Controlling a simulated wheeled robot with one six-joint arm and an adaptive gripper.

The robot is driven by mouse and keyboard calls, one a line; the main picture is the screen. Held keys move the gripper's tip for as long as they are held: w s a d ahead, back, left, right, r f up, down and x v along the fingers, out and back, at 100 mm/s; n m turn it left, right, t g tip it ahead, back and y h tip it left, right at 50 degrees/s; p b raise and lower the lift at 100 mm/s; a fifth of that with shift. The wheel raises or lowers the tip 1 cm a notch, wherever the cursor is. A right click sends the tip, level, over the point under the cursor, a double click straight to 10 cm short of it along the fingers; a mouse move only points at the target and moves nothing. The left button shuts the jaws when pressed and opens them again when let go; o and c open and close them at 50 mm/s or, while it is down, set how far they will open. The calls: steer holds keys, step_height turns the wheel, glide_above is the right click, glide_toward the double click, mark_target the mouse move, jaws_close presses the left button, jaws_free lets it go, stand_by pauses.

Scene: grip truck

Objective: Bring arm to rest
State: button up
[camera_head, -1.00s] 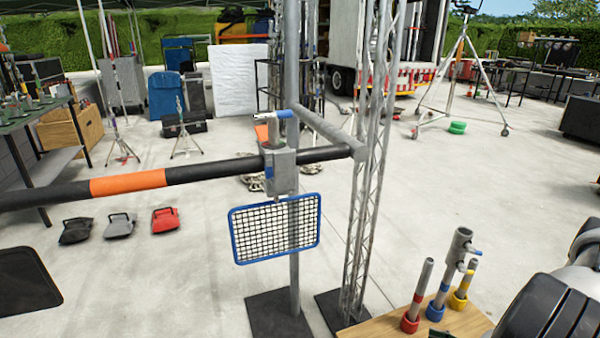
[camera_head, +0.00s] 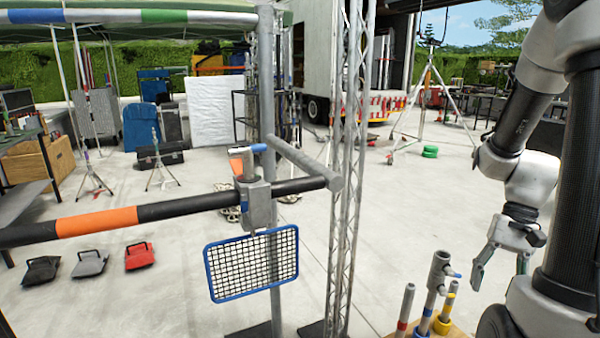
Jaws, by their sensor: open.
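My arm is raised and folded at the right side of the head view. My gripper (camera_head: 502,270) hangs from it, pointing down, with its two fingers apart and nothing between them. It shows in front of the open concrete, to the right of and above the wooden board (camera_head: 458,332) with the upright metal pins. It touches nothing that I can see.
A black pipe with an orange band (camera_head: 97,221) crosses at left, with a clamp (camera_head: 258,204) and a blue-framed mesh panel (camera_head: 252,264). A lattice truss (camera_head: 346,170) stands at centre. Pins with red (camera_head: 405,308), blue (camera_head: 427,305) and yellow (camera_head: 446,308) bands stand at lower right.

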steer(key=s+a+r+n+t+h, duration=0.1)
steer(key=a+r+n+t, duration=0.2)
steer(key=r, duration=0.5)
steer(key=s+a+r+n+t+h, duration=0.1)
steer(key=a+r+n+t+h, duration=0.1)
steer(key=r, duration=0.7)
steer(key=a+n+t, duration=0.1)
steer(key=a+t, duration=0.1)
steer(key=a, duration=0.1)
steer(key=shift+s+n+h, duration=0.3)
steer(key=shift+n, duration=0.1)
